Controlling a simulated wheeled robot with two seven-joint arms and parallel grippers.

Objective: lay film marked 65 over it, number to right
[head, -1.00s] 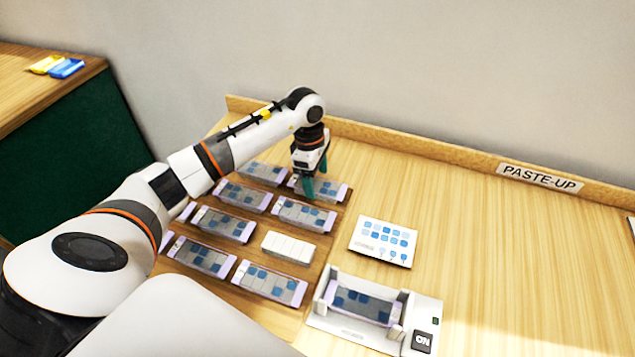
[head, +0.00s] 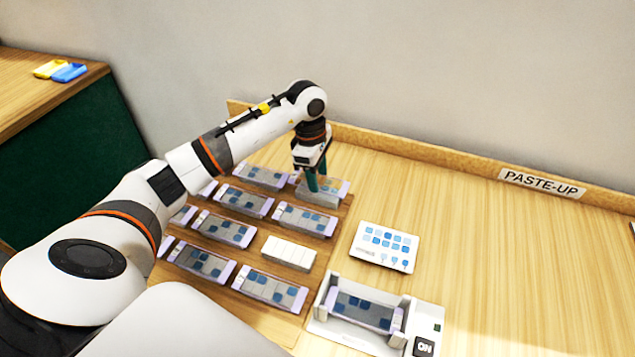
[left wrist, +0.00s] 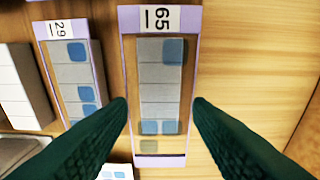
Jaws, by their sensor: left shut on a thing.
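The film marked 65 (left wrist: 160,85) is a long strip with lavender edges, grey cells and several blue squares. Its label is at the top in the left wrist view, and it also shows at the back right of the rack in the head view (head: 335,186). My left gripper (head: 315,188) is shut on it, one dark green finger at each long side (left wrist: 160,105); its fingers partly hide the film in the head view. A white cradle (head: 424,318) at the front right holds another film (head: 365,309) with blue squares. My right gripper is not in view.
Several other films lie in rows on a brown board, one marked 29 (left wrist: 75,75) beside mine. A white block (head: 289,252) stands among them. A card with blue squares (head: 384,247) lies behind the cradle. The table to the right is clear, up to a back ledge marked PASTE-UP (head: 542,183).

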